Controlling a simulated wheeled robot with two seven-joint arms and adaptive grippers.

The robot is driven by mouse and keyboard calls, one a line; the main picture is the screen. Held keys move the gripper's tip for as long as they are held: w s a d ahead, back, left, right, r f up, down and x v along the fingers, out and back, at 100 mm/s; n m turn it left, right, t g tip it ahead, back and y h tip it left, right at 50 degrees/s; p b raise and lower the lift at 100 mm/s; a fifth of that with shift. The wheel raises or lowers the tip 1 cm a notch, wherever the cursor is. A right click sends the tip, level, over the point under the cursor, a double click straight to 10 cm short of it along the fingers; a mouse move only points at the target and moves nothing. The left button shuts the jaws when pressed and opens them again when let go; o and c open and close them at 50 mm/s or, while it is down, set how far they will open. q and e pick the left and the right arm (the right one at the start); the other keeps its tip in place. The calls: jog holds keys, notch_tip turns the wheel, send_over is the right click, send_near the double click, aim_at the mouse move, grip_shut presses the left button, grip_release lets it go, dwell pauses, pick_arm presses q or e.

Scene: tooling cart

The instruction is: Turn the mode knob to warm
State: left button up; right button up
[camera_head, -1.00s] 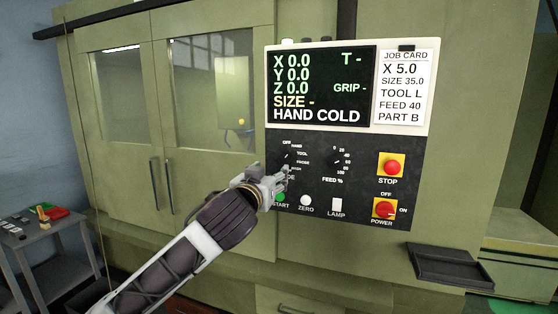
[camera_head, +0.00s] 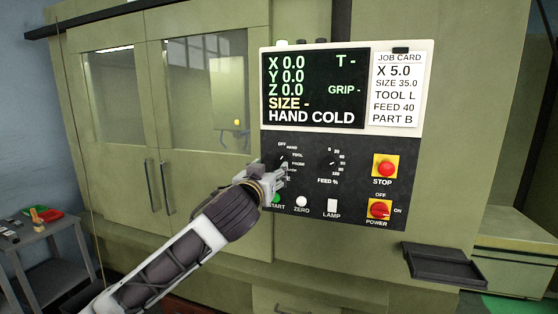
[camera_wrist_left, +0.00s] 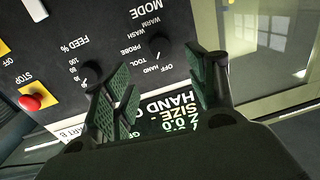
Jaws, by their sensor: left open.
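The mode knob (camera_head: 283,161) is a small dark dial on the black control panel. In the left wrist view the knob (camera_wrist_left: 160,47) shows upside down, ringed by labels OFF, HAND, TOOL, PROBE, WASH and WARM. The display (camera_head: 315,88) reads HAND COLD. My left gripper (camera_head: 284,172) is at the panel, just below the knob in the head view, covering the lower labels. In the wrist view its green-padded fingers (camera_wrist_left: 158,63) are apart, with the knob seen between the tips. I cannot tell whether they touch it. My right gripper is not in view.
The feed knob (camera_head: 332,162) is right of the mode knob. Start (camera_head: 276,199), zero (camera_head: 302,201) and lamp (camera_head: 332,205) controls lie below. Stop (camera_head: 385,168) and power (camera_head: 379,209) controls are further right. A black tray (camera_head: 444,265) juts out lower right.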

aim_at(280, 160)
pick_arm(q)
jog(key=shift+p+x, duration=1.55)
jog(key=shift+x, duration=3.75)
jog(key=c, duration=1)
